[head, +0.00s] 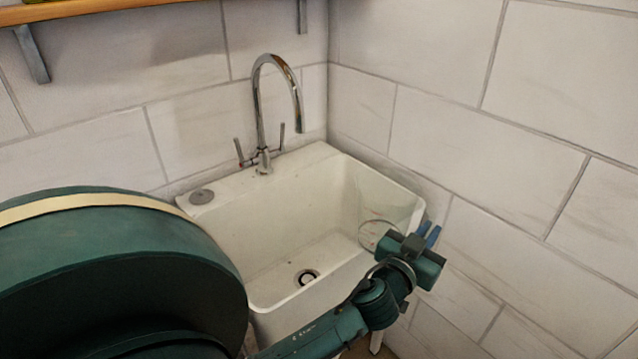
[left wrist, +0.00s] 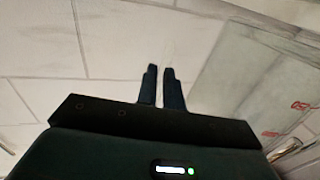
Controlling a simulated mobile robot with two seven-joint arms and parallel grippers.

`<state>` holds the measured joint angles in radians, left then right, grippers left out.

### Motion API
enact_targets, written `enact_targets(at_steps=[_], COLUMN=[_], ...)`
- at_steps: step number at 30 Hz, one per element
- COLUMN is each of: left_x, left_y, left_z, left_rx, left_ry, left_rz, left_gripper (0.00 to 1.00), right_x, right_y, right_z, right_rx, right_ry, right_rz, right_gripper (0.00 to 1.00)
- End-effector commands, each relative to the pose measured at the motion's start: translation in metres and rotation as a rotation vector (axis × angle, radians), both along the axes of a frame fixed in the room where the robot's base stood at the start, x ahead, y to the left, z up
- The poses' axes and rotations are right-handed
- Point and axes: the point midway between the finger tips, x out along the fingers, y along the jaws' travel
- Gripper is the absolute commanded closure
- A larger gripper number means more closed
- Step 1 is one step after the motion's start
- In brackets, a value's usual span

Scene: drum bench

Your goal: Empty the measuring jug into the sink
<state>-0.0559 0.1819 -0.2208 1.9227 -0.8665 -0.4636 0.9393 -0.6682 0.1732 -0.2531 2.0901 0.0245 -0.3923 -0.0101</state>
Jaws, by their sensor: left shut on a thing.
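The clear measuring jug (head: 392,200) is at the right side of the sink (head: 278,205), over or beside its right rim. It is see-through and faint, looks tilted, and I cannot tell what it holds. In the left wrist view the jug (left wrist: 262,95) fills the right side, with red marks on its wall. My left gripper (head: 431,236) is at the jug's near right side, its blue fingers close together and shut on it; the gripped part, likely the handle, is not clear. The fingers also show in the left wrist view (left wrist: 161,84). My right gripper is out of view.
A tall chrome tap (head: 262,105) curves over the back of the sink. The drain (head: 307,277) is open to view in the basin floor. Tiled walls (head: 480,160) stand close behind and to the right. A wooden shelf (head: 120,8) runs along the top left.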

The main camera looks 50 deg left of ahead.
Motion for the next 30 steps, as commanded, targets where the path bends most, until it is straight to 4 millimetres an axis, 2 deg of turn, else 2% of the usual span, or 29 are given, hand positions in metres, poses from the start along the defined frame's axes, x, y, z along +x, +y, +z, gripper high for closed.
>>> enact_targets(at_steps=[3, 6, 20, 28, 30], left_x=[0.012, 0.014, 0.011, 0.010, 0.010], left_y=[0.002, 0.003, 0.005, 0.011, 0.015], left_z=[0.001, 0.001, 0.006, 0.018, 0.031], left_rx=[-0.003, -0.003, -0.049, -0.182, -0.226], left_ry=[-0.002, 0.000, -0.007, -0.031, -0.039], left_rz=[0.009, 0.011, 0.027, 0.030, 0.031], left_gripper=[1.00, 1.00, 1.00, 1.00, 1.00], right_x=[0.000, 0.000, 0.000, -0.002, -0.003], right_y=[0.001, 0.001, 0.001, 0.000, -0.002], right_z=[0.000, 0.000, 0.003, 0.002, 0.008], right_rx=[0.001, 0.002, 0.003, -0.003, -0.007], right_ry=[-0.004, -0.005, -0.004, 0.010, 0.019], right_rz=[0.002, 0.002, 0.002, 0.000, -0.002], right_gripper=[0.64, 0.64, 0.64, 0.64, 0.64])
